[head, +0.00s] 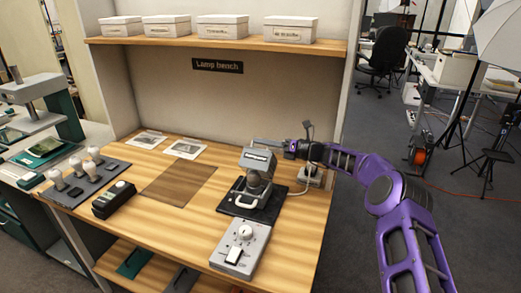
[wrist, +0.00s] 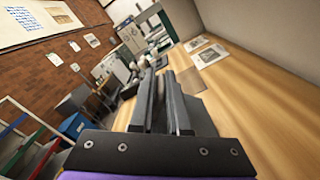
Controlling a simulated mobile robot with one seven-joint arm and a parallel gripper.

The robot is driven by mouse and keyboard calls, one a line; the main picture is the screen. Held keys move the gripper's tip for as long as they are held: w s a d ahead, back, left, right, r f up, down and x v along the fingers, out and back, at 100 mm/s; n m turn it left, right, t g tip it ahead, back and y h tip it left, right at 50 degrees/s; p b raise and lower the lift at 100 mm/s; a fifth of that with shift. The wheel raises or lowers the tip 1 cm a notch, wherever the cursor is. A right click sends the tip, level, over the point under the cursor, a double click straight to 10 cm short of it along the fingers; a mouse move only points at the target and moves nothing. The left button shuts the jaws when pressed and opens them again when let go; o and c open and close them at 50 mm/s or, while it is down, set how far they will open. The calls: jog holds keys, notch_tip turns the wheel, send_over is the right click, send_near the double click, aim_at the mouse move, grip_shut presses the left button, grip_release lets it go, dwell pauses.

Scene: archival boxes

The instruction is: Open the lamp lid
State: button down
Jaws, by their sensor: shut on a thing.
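The lamp (head: 262,185) is a grey unit on a black base plate on the wooden bench. Its labelled grey lid (head: 258,160) is at the top and tilted; how far it stands open is unclear. My gripper (head: 272,146) reaches in from the right, at the back upper edge of the lid. In the wrist view, my gripper's fingers (wrist: 163,90) are close together beside a dark grey part of the lamp. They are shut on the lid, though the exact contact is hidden. A pale loop handle shows at the lamp's front.
A grey control box (head: 241,248) with a dial stands in front of the lamp. A black box (head: 114,200) and a rack of bulbs (head: 84,178) are at left. A brown mat (head: 179,184) lies clear between them. White archival boxes line the shelf (head: 215,40) above.

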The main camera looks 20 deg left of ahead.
jog(key=shift+w+d+f+b, duration=0.1)
jog(key=shift+w+f+b, duration=0.1)
jog(key=shift+w+b, duration=0.25)
jog(key=shift+w, duration=0.1)
jog(key=c, duration=0.9)
grip_release()
notch_tip(320, 180, up, 10)
jog(key=shift+p, duration=0.45)
